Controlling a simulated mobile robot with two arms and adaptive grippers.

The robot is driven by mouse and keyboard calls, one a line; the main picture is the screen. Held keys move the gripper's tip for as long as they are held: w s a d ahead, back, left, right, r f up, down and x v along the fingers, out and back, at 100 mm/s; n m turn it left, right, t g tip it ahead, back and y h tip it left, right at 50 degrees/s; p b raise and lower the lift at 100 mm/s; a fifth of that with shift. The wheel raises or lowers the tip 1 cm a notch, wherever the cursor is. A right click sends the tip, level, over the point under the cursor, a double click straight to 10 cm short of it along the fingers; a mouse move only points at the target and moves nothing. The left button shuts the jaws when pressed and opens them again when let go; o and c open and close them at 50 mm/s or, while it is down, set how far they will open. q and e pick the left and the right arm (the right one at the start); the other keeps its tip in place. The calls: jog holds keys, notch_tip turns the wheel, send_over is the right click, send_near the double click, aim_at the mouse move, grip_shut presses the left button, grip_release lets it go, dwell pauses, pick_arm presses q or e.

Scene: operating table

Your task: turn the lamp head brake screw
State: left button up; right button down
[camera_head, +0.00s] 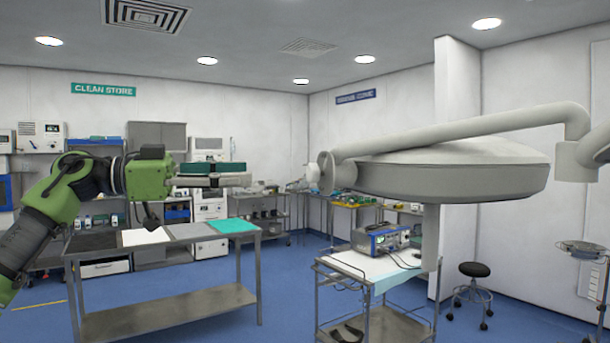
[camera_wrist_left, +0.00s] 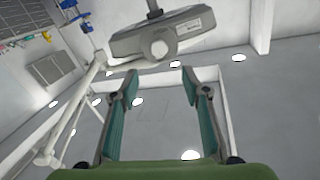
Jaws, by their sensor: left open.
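The lamp head (camera_head: 455,172) is a wide, pale grey dome hanging from a jointed arm at right in the head view. A pale round knob (camera_head: 326,172), which looks like the brake screw, is on its left end. In the wrist view the lamp head (camera_wrist_left: 125,43) is at the top, with the round knob (camera_wrist_left: 160,48) facing me. My left gripper (camera_head: 247,179) points right toward the knob at about its height, with a clear gap between. Its two green-padded fingers (camera_wrist_left: 158,75) are apart and empty, and the knob appears beyond their tips. My right gripper is not in view.
The pale lamp arm (camera_head: 460,130) runs above the lamp head. A steel table (camera_head: 170,308) stands below my left arm. A trolley (camera_head: 350,262) with a blue device (camera_head: 381,239) stands below the lamp. The air between gripper and knob looks free.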

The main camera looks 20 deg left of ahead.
aim_at(308, 171)
pick_arm(q)
jog(key=p+x, duration=0.2)
jog(key=x, duration=1)
jog(key=shift+d+r, duration=0.1)
jog(key=shift+d, duration=0.1)
jog(key=shift+w+d, duration=0.25)
jog(key=shift+d, duration=0.1)
jog(key=c, duration=1.1)
